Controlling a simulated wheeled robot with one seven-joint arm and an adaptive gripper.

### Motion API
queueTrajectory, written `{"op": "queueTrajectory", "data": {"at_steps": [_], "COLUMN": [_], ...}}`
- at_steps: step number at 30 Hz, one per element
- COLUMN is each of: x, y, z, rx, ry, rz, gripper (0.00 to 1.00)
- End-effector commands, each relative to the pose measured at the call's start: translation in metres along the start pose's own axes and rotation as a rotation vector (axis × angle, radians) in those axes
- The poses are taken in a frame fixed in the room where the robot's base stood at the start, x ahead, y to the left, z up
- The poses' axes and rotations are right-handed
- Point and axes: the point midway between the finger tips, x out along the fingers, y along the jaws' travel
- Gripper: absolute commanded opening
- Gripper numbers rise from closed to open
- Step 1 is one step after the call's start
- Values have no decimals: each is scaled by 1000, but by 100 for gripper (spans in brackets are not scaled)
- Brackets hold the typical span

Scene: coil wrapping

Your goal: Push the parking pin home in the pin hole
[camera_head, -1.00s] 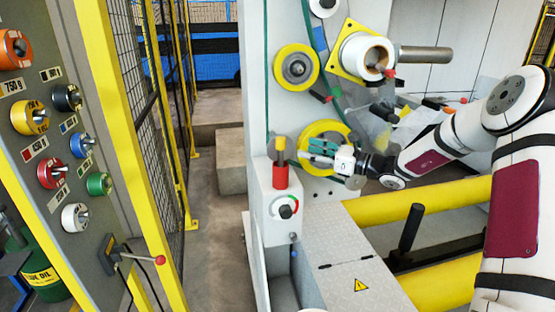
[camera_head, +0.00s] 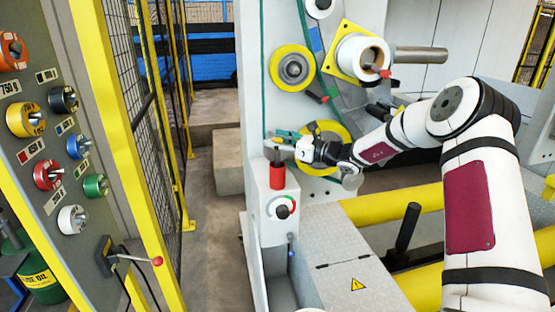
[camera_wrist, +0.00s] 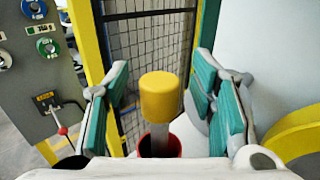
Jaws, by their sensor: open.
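A pin with a yellow cap (camera_wrist: 160,97) and a grey shank stands upright in a red holder (camera_wrist: 170,146) in the wrist view. The red holder also shows in the head view (camera_head: 277,176), on top of a grey post with a dial. My gripper (camera_head: 279,141) is at the pin, just above the holder. Its teal-padded fingers stand apart on both sides of the yellow cap, with gaps on each side. The shank's lower end is hidden inside the holder, and I cannot see a separate pin hole.
A machine panel with yellow-rimmed rollers (camera_head: 292,67) stands behind and right of the post. A control board with coloured knobs (camera_head: 47,174) and a mesh fence (camera_head: 160,120) are at left. A yellow rail (camera_head: 390,212) runs at right.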

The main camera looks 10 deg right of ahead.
Motion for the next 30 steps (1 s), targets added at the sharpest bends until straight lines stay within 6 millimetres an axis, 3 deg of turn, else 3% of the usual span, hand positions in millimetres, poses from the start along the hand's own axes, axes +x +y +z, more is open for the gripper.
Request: {"op": "queueTrajectory", "data": {"at_steps": [4, 9, 11, 23, 30], "x": [0, 0, -1, 0, 0], "y": [0, 0, 0, 0, 0], "z": [0, 0, 0, 3, 37], "rx": [0, 0, 0, -2, -5], "ry": [0, 0, 0, -2, -4], "rz": [0, 0, 0, 0, 0], "gripper": [49, 10, 0, 0, 0]}}
